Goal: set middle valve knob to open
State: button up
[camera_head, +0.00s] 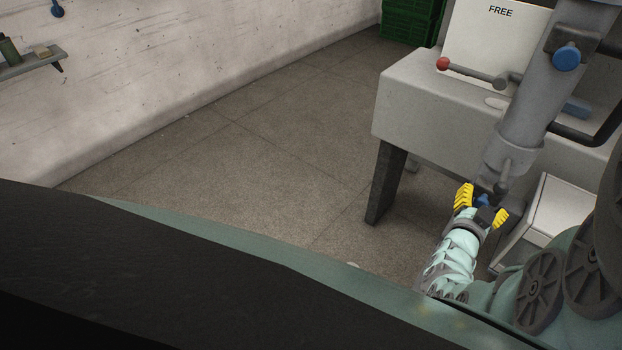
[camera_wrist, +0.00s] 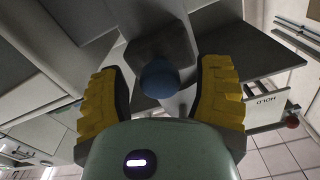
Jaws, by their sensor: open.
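A blue knob (camera_wrist: 159,78) on a dark grey block shows between my gripper's yellow fingers in the wrist view. My gripper (camera_wrist: 164,72) is open, with one finger on each side of the knob and a visible gap to both. In the head view my gripper (camera_head: 483,206) is at the lower end of a grey column, with a small part of the blue knob (camera_head: 482,200) showing between the fingers. A second blue knob (camera_head: 567,57) sits higher on the column. I cannot tell from any label which one is the middle knob, nor its set position.
The grey column (camera_head: 528,110) stands against a pale machine table (camera_head: 425,108) with a dark leg. A red-ended lever (camera_head: 442,63) and a board marked FREE (camera_head: 490,35) are above it. Green crates (camera_head: 408,20) stand behind. The floor to the left is clear.

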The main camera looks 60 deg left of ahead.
jog(key=shift+a, duration=0.1)
jog(key=shift+c, duration=0.3)
grip_shut()
